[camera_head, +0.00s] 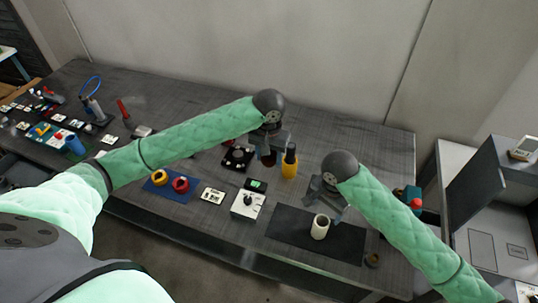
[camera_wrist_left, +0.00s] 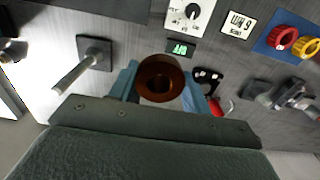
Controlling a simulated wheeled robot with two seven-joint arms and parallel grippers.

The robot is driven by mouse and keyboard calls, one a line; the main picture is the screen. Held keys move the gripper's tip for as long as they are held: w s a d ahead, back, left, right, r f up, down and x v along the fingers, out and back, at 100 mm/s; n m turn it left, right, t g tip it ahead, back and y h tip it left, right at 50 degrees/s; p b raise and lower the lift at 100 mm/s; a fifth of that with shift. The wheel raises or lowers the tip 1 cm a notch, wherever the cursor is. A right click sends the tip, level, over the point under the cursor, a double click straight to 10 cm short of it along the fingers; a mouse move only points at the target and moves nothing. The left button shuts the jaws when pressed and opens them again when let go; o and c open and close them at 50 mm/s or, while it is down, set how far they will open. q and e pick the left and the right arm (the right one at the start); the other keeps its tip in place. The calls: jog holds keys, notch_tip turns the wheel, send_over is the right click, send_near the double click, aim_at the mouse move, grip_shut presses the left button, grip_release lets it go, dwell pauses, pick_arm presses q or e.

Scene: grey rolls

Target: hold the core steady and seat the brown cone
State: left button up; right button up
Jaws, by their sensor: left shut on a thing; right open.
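A brown cone (camera_wrist_left: 160,80) with a hole through its middle sits between the fingers of my left gripper (camera_wrist_left: 160,88), which is shut on it. In the head view my left gripper (camera_head: 270,150) holds the cone (camera_head: 268,159) above the back-middle of the table. The core (camera_head: 320,228), a cream hollow cylinder, stands upright on a dark mat (camera_head: 285,228) to the right. My right gripper (camera_head: 325,205) is open just behind and above the core. I cannot tell whether it touches the core. A second small brown ring-shaped piece (camera_head: 372,260) lies right of the mat.
A yellow holder (camera_head: 289,170) with a dark top stands close right of my left gripper. A white knob box (camera_head: 247,204), a small green display (camera_head: 257,185) and a blue tray with rings (camera_head: 171,186) are nearby. The wrist view shows a dark base with a grey rod (camera_wrist_left: 75,74).

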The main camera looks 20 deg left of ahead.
jog(key=shift+f, duration=5.85)
jog(key=c, duration=1.1)
